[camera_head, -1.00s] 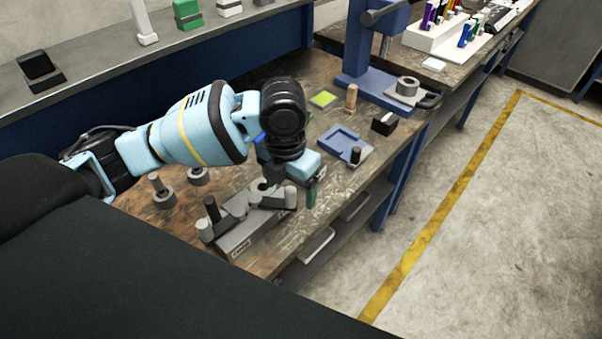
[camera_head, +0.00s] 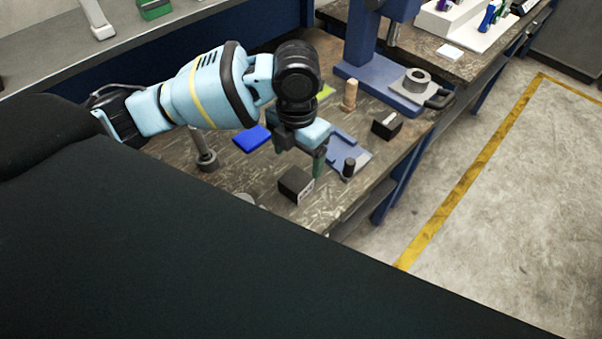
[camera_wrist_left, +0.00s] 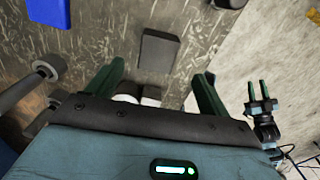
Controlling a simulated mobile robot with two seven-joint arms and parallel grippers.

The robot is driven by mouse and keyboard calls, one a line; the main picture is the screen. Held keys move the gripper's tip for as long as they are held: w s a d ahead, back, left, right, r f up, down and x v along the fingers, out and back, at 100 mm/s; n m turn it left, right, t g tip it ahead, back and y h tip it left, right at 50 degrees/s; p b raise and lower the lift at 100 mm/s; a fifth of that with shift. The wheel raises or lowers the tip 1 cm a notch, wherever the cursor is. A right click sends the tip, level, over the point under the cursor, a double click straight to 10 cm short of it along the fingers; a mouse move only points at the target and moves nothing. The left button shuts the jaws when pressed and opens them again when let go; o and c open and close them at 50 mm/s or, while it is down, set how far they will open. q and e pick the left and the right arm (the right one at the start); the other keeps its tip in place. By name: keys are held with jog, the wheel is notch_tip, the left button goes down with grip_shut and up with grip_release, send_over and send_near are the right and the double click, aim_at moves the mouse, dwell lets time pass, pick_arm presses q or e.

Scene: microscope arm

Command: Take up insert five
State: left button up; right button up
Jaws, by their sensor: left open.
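A small black block (camera_head: 297,185) with a white label on one side lies on the worn bench; the label is too small to read, so I cannot tell if it is insert five. A second black block (camera_head: 386,125) lies farther right. My left gripper (camera_head: 318,165) points down just beyond the first block, fingers apart.
A blue pad (camera_head: 252,138), a blue-grey tray (camera_head: 342,143) with a dark peg (camera_head: 349,167) and a wooden peg (camera_head: 350,94) stand nearby. A blue press (camera_head: 361,40) stands behind. A grey post (camera_head: 205,150) is left. The bench's front edge is close.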

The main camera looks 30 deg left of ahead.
aim_at(297, 178)
pick_arm(q)
jog(key=shift+s, duration=0.35)
jog(key=shift+s+f, duration=0.15)
jog(key=shift+f, duration=0.2)
jog(key=shift+w+f, duration=0.15)
jog(key=shift+f, duration=0.35)
jog(key=shift+w+f, duration=0.15)
jog(key=shift+f, duration=0.35)
jog(key=shift+s+f, duration=0.1)
jog(key=shift+f, duration=0.35)
jog(key=f, duration=0.4)
jog(key=shift+a+f, duration=0.1)
jog(key=shift+a, duration=0.1)
grip_shut()
jog(key=shift+w, duration=0.25)
